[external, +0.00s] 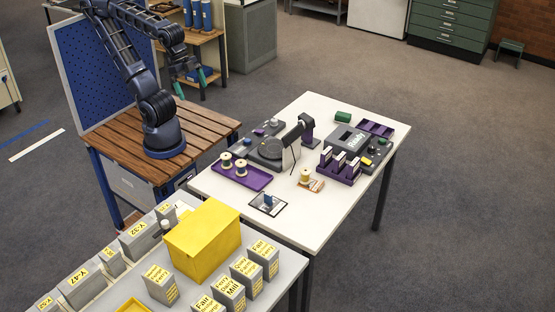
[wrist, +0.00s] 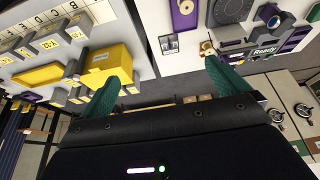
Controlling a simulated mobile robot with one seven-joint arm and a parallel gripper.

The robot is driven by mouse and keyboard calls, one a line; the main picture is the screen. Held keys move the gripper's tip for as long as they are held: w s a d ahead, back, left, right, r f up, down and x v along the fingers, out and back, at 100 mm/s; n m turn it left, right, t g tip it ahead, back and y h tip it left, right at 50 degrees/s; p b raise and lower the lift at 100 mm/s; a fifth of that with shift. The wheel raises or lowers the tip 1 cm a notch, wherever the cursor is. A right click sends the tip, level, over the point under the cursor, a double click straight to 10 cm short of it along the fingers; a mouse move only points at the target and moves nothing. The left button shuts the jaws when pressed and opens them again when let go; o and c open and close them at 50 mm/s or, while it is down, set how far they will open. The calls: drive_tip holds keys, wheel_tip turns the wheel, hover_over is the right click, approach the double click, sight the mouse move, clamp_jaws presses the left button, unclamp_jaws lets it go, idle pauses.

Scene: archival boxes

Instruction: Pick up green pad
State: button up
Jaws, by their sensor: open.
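A small dark green pad (external: 343,117) lies on the white table (external: 318,107) near its back edge, in the external view. It is just behind the grey device marked "Ready" (external: 349,138) and left of a purple tray (external: 376,128). My gripper (external: 193,80) is open and empty, with two green fingers, high above the floor behind the wooden bench and well to the left of the pad. In the wrist view my gripper (wrist: 168,82) shows its fingers spread wide with nothing between them. I cannot make out the pad in the wrist view.
A grey turntable device (external: 271,149) with a raised dark arm stands on the white table. A purple tray with spools (external: 241,175) and a purple rack (external: 338,168) are nearer the front. A yellow box (external: 203,242) and several grey labelled boxes (external: 228,292) fill the front table.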

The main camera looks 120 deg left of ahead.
drive_tip(key=w+a+r+m+g+y, duration=0.1)
drive_tip(key=w+a+r+m, duration=0.15)
drive_tip(key=w+a, duration=0.55)
drive_tip(key=w+a+r+m+g, duration=0.1)
drive_tip(key=w+a+r+m, duration=0.2)
drive_tip(key=w, duration=0.9)
drive_tip(key=w+a+f+m+g, duration=0.1)
drive_tip(key=w+a+f+m, duration=0.3)
drive_tip(key=a, duration=0.6)
drive_tip(key=w+a+f+n, duration=0.1)
drive_tip(key=w+a+f, duration=0.2)
drive_tip(key=w+a, duration=0.5)
drive_tip(key=w+a+f+m+g, duration=0.1)
drive_tip(key=w+a+f+m, duration=0.2)
drive_tip(key=a, duration=0.9)
drive_tip(key=m+h, duration=0.1)
drive_tip(key=m, duration=0.3)
hover_over(343, 114)
drive_tip(key=shift+g, duration=0.3)
wheel_tip(343, 114, down, 26)
drive_tip(key=shift+d+f, duration=0.1)
drive_tip(key=shift+w+f, duration=0.15)
drive_tip(key=shift+f, duration=5.05)
drive_tip(key=c, duration=1)
